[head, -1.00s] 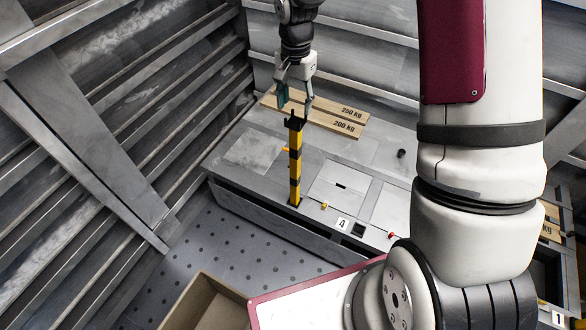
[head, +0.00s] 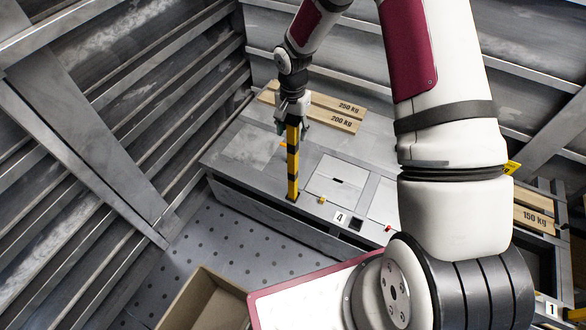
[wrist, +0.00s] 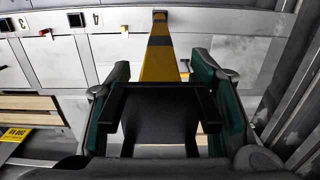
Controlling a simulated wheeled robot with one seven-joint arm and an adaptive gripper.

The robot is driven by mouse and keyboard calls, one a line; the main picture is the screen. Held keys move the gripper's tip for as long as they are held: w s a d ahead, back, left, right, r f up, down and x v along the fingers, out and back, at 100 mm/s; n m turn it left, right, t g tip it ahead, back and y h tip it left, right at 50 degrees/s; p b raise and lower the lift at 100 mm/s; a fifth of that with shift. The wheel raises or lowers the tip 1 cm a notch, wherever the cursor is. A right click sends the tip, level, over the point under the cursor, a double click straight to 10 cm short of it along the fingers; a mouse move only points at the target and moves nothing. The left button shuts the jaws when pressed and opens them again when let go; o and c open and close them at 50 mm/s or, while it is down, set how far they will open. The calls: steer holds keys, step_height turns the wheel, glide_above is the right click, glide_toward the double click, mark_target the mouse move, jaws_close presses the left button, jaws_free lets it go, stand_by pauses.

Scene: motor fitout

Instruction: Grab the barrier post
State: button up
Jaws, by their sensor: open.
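The barrier post (head: 293,165) is yellow with black bands and stands upright on the grey bench in the head view. My gripper (head: 292,123) is at its upper end, with the fingers on either side of the post's top. In the wrist view the post (wrist: 159,62) runs away from me, and its wide black top lies between my two green-padded fingers (wrist: 160,115). My gripper is open. Whether a pad touches the post I cannot tell. The post's top is partly hidden by my gripper in the head view.
The grey bench (head: 240,148) carries wooden boards (head: 335,120) marked 250 kg and 200 kg behind the post. A small yellow knob (head: 322,200) and a red knob (head: 388,228) sit near its front edge. An open cardboard box (head: 205,295) stands on the floor in front.

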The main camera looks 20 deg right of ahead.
jaws_close()
steer(key=shift+w+r, duration=0.1)
stand_by(0.3)
